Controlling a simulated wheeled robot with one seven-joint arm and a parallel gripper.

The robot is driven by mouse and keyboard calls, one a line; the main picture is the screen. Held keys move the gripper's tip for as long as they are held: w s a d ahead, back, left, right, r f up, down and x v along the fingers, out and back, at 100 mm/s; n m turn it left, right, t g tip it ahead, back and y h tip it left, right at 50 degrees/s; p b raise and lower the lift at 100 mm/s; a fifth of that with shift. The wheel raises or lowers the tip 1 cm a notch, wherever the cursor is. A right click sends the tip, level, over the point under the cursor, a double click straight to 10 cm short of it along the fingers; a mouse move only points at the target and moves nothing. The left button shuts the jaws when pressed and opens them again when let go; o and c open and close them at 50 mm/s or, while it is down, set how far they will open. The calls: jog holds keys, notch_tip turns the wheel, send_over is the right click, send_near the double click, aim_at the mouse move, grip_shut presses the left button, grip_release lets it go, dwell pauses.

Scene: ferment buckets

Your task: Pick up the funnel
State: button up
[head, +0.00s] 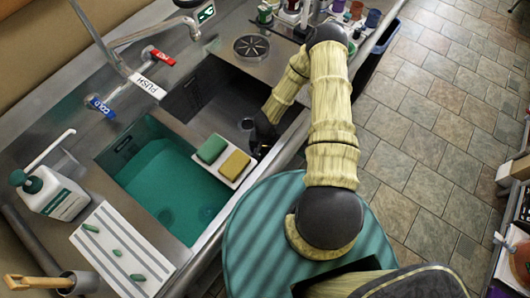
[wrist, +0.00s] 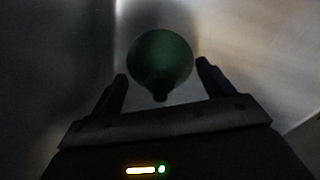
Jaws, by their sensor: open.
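In the wrist view a dark green round thing with a short dark stub, seemingly the funnel (wrist: 160,55), lies in a dim metal basin. My gripper (wrist: 161,72) is open, with one finger to the left and one to the right of the funnel's lower part. Neither finger clearly touches it. In the head view my gripper (head: 262,138) reaches down into the right sink basin (head: 200,95). I cannot make out the funnel there; my arm and the basin wall may hide it.
The left basin holds green liquid (head: 170,190). Two sponges, green (head: 211,149) and yellow (head: 235,165), sit on a white tray at the divider, close beside my gripper. A faucet (head: 150,35) stands behind. Bottles and cups (head: 340,10) crowd the far counter.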

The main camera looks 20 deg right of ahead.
jog(key=shift+c, duration=0.4)
jog(key=c, duration=0.9)
jog(key=shift+r, duration=0.5)
jog(key=c, duration=0.5)
notch_tip(320, 180, up, 17)
jog(key=p, duration=0.3)
grip_shut()
